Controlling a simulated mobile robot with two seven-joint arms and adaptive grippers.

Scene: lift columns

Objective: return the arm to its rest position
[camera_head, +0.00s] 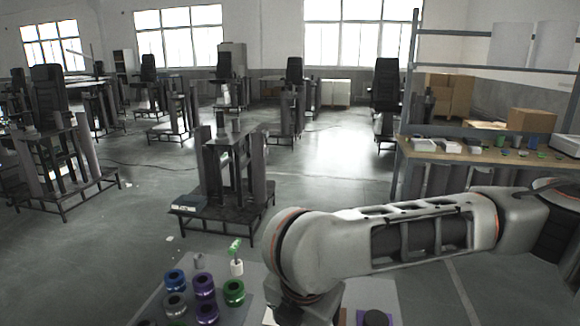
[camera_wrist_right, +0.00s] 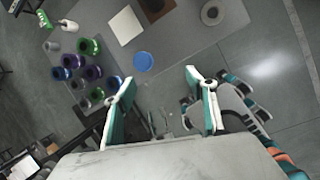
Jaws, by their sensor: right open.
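My right arm (camera_head: 385,240) comes in from the right in the head view and reaches across the middle, over the near table. Its elbow-like grey joint is at the left end, and its gripper is not visible there. In the right wrist view my right gripper (camera_wrist_right: 160,80) is open, its two teal and white fingers apart with nothing between them. The grey table (camera_wrist_right: 185,50) lies below the fingers. My left arm and gripper do not show in the head view.
Several spools, blue (camera_head: 175,280), purple (camera_head: 204,286) and green (camera_head: 234,292), stand on the near table beside a small white bottle (camera_head: 237,267). A blue disc (camera_wrist_right: 143,62) lies beyond the fingers. A workbench (camera_head: 480,155) stands at right; open floor lies beyond.

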